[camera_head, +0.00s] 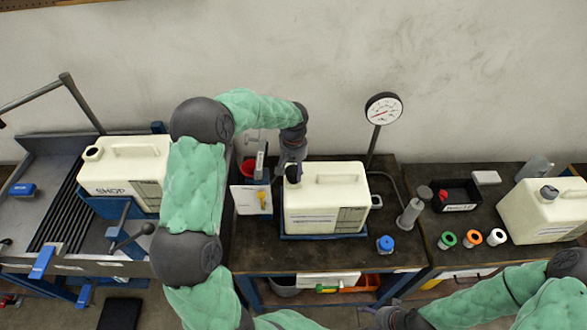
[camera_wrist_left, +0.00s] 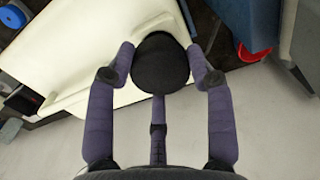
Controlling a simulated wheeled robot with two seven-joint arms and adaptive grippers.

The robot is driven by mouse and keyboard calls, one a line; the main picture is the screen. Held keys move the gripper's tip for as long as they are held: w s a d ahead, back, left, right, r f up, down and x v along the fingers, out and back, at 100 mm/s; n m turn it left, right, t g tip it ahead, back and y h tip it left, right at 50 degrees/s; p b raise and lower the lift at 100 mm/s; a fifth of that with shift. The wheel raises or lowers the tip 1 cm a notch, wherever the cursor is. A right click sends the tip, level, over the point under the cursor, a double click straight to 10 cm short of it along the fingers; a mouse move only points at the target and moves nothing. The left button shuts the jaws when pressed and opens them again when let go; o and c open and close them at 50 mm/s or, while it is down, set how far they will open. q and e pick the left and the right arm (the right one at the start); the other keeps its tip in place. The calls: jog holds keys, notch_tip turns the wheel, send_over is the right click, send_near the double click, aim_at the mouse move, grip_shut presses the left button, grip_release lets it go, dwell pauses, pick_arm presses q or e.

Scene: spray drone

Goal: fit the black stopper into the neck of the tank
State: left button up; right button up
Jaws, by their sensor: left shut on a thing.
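The cream tank (camera_head: 325,215) stands on the middle bench in a blue tray, with a handle on top. My left gripper (camera_head: 293,172) comes down over the tank's top left corner, where the neck is. In the left wrist view the gripper (camera_wrist_left: 160,75) is shut on the round black stopper (camera_wrist_left: 160,62), held between its fingers above the cream tank (camera_wrist_left: 85,50). The stopper and fingers hide the neck, so I cannot tell whether the stopper is in it or above it. My right gripper (camera_head: 378,316) is low at the bottom edge, away from the tank; its fingers are unclear.
A second cream tank (camera_head: 126,168) stands left, a third (camera_head: 545,210) right. A dial gauge (camera_head: 383,108) on a stand is behind the tank. A red cup (camera_head: 249,168) stands beside my left gripper. A blue cap (camera_head: 385,244) and several coloured rolls lie on the benches.

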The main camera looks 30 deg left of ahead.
aim_at(294, 170)
pick_arm(q)
jog(key=shift+f+b, duration=0.75)
jog(key=shift+f, duration=0.35)
jog(key=o, duration=1.6)
jog(key=shift+o, duration=0.2)
jog(key=shift+r, duration=0.1)
notch_tip(294, 170, up, 12)
